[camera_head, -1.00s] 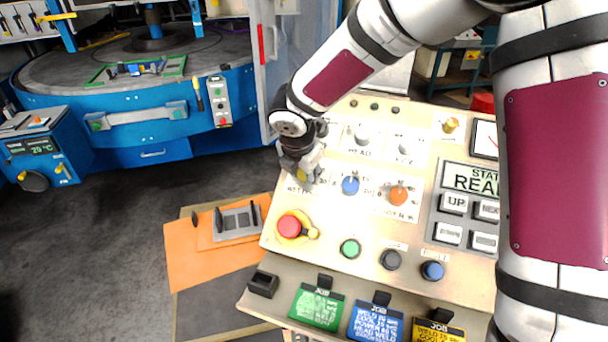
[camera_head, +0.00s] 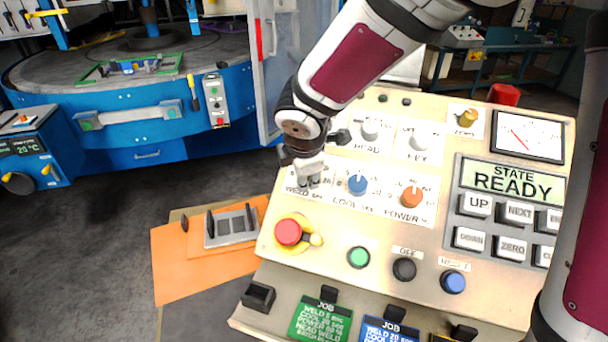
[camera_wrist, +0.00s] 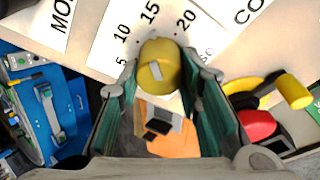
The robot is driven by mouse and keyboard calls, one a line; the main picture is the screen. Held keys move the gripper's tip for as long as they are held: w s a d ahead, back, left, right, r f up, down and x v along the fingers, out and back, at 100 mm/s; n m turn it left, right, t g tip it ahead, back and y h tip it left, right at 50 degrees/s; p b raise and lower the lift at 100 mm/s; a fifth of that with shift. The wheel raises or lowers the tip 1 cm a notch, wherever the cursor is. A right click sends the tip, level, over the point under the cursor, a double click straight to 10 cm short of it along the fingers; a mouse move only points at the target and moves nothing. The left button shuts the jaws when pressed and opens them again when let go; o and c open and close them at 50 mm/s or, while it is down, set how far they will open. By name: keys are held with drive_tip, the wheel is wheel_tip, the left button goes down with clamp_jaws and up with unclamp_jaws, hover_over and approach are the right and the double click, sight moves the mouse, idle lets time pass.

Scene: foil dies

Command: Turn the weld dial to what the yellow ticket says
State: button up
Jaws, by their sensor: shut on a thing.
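The weld dial is a yellow knob (camera_wrist: 157,62) with a short white mark, on a white scale that shows 5, 10, 15 and 20 in the wrist view. My gripper (camera_head: 308,182) is at this dial, left of the blue cool dial (camera_head: 357,184) and orange power dial (camera_head: 411,197). In the wrist view its fingers (camera_wrist: 160,88) are closed on both sides of the yellow knob. The head view hides most of the knob behind the gripper. The yellow ticket (camera_head: 440,338) shows only as a sliver at the bottom edge; its text is out of view.
A red stop button (camera_head: 288,232) on a yellow base sits just below the dial. Green (camera_head: 359,257), black and blue buttons lie to its right. The display (camera_head: 513,180) reads STATE READY. Green (camera_head: 320,316) and blue (camera_head: 390,330) job tickets stand below the panel.

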drive_tip(key=shift+m, duration=0.3)
drive_tip(key=o, duration=1.1)
drive_tip(key=shift+o, duration=0.2)
drive_tip(key=shift+r, duration=0.1)
drive_tip(key=v, duration=1.1)
drive_tip(key=shift+s+r, duration=0.3)
